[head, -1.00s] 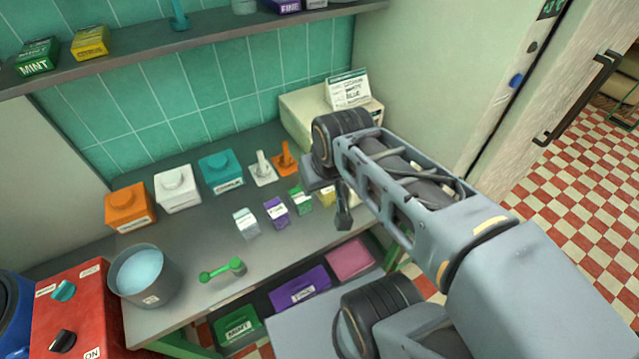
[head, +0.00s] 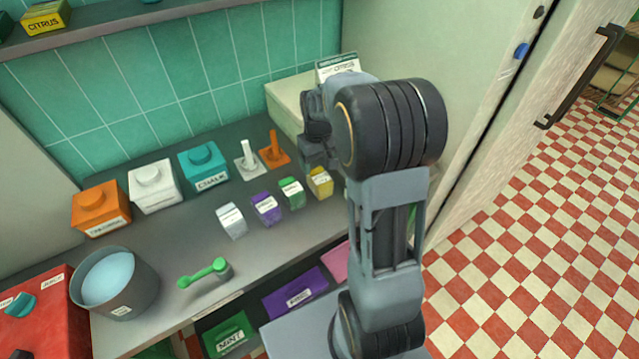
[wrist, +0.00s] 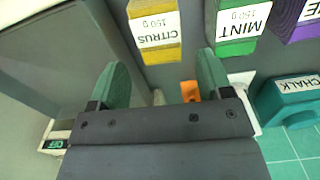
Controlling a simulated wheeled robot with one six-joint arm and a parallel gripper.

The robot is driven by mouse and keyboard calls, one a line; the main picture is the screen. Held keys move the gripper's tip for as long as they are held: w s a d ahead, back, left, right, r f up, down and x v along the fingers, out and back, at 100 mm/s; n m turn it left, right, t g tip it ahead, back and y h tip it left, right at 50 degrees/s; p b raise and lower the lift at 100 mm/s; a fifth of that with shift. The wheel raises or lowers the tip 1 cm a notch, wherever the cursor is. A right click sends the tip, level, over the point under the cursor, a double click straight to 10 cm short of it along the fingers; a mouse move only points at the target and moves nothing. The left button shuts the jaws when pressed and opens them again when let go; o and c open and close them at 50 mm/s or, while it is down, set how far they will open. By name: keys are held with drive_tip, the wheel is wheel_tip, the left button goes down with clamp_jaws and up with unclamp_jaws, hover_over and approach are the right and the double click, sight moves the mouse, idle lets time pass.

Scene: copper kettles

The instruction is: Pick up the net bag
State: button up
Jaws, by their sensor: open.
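I cannot make out a net bag in either view. My gripper (wrist: 163,84) is open in the wrist view, its two green fingers apart with nothing held between them. In the head view my arm hides much of my gripper, which is over the right end of the counter. In the wrist view a yellow CITRUS box (wrist: 154,28) and a green MINT box (wrist: 236,25) are just beyond the fingers, with no grip on either.
The counter (head: 180,262) holds a grey pot (head: 118,285), a green scoop (head: 205,273), orange, white and teal canisters (head: 204,167), and several small boxes. A cream box (head: 290,103) stands at the back right. Checkered floor (head: 510,250) lies open at right.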

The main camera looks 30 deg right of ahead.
sight(318, 175)
wheel_tip(318, 175, down, 4)
drive_tip(key=shift+r, duration=0.25)
drive_tip(key=shift+s+f+p, duration=0.15)
drive_tip(key=shift+f+p, duration=0.1)
drive_tip(key=shift+f, duration=1.1)
drive_tip(key=shift+s+f+p, duration=0.1)
drive_tip(key=shift+f+p, duration=0.1)
drive_tip(key=shift+f, duration=1.15)
drive_tip(key=shift+c, duration=0.3)
drive_tip(key=c, duration=0.7)
drive_tip(key=shift+r, duration=0.15)
